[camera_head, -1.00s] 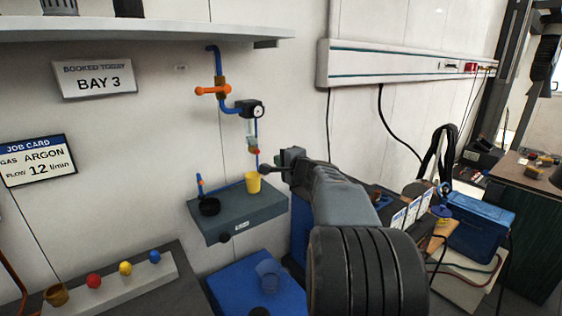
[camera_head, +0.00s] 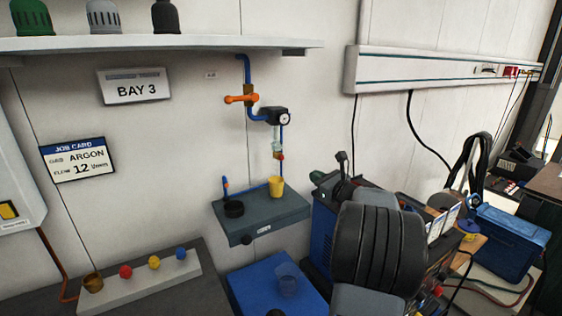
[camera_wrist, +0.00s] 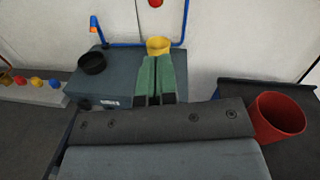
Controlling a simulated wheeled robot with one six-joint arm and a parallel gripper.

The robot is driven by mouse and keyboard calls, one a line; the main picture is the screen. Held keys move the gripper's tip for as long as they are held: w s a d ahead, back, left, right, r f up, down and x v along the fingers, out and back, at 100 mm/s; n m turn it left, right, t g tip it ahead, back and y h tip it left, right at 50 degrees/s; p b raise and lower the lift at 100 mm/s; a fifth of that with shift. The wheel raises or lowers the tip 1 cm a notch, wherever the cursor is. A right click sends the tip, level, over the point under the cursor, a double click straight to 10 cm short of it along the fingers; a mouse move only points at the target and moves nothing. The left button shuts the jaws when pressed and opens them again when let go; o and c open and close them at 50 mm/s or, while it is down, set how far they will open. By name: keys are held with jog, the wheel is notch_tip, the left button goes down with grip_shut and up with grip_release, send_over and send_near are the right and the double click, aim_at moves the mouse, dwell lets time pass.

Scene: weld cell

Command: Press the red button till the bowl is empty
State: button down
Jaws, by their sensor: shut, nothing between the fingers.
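A red round button (camera_head: 125,271) sits on a pale sloped strip (camera_head: 150,284) at the lower left, beside a yellow and a blue one. It also shows at the left edge of the wrist view (camera_wrist: 20,80). A black shallow bowl (camera_head: 234,209) stands on the grey wall shelf; its inside is too dark to read. It also shows in the wrist view (camera_wrist: 91,63). My gripper (camera_head: 317,177) is to the right of this shelf, well away from the red button. Its green fingers (camera_wrist: 157,78) are shut and empty, pointing towards a yellow cup (camera_wrist: 160,45).
The yellow cup (camera_head: 276,186) stands on the grey shelf (camera_head: 262,222) under the blue pipe and gauge (camera_head: 284,118). A clear cup (camera_head: 288,280) stands on a blue surface. A red container (camera_wrist: 280,118) is at right.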

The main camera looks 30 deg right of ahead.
aim_at(283, 159)
jog(key=shift+a+r+m+y, duration=0.2)
jog(key=shift+m+y, duration=0.1)
jog(key=shift+m, duration=0.5)
jog(key=w+p, duration=0.1)
jog(key=w, duration=0.3)
jog(key=w+p, duration=0.1)
jog(key=w, duration=0.3)
jog(key=w+a+p, duration=0.1)
jog(key=w+p, duration=0.1)
jog(key=w, duration=0.3)
jog(key=shift+r, duration=0.25)
jog(key=shift+w, duration=0.5)
jog(key=shift+f, duration=0.1)
